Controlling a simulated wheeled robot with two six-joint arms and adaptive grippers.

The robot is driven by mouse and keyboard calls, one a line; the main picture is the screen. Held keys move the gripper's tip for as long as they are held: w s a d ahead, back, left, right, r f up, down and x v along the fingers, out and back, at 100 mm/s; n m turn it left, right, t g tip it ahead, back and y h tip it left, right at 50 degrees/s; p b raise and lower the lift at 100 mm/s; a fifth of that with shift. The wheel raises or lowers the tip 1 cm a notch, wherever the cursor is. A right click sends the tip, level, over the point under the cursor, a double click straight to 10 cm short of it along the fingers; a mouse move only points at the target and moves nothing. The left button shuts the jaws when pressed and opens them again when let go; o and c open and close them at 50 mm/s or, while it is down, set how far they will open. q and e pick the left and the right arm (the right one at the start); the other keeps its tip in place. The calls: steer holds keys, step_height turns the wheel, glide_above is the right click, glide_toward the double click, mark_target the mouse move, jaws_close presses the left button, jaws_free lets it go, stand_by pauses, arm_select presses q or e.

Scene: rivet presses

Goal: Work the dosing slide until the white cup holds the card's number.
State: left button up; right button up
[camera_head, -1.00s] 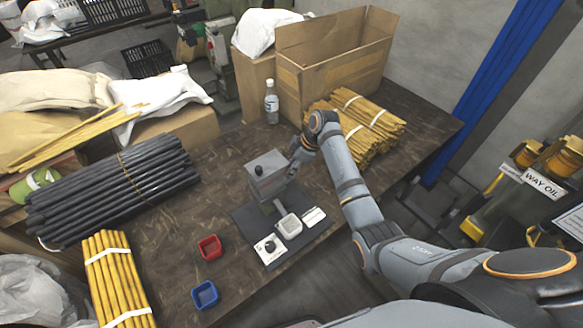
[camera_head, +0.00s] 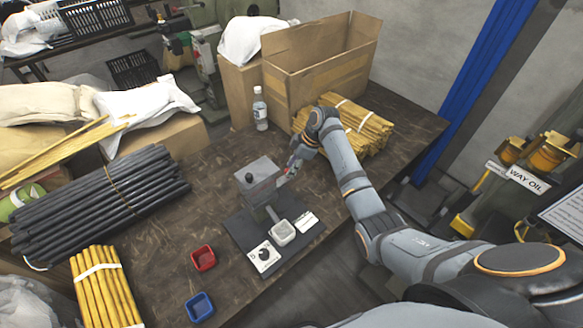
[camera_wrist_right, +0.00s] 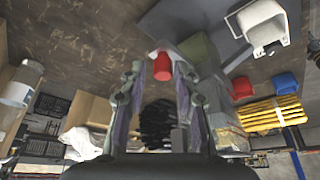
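My right gripper (camera_head: 291,168) is at the box's right side. In the right wrist view a red knob (camera_wrist_right: 162,66) shows between the open fingers of my right gripper (camera_wrist_right: 160,72), with gaps on both sides. The white cup also shows there (camera_wrist_right: 264,24). My left gripper is out of view.
A white plate with a black dial (camera_head: 264,257) lies left of the cup. A red tray (camera_head: 204,257) and a blue tray (camera_head: 200,306) stand further left. A bottle (camera_head: 260,108), a cardboard box (camera_head: 318,75) and yellow rod bundles (camera_head: 350,130) are behind.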

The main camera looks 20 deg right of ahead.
steer(key=v, duration=1.1)
steer(key=shift+d, duration=0.15)
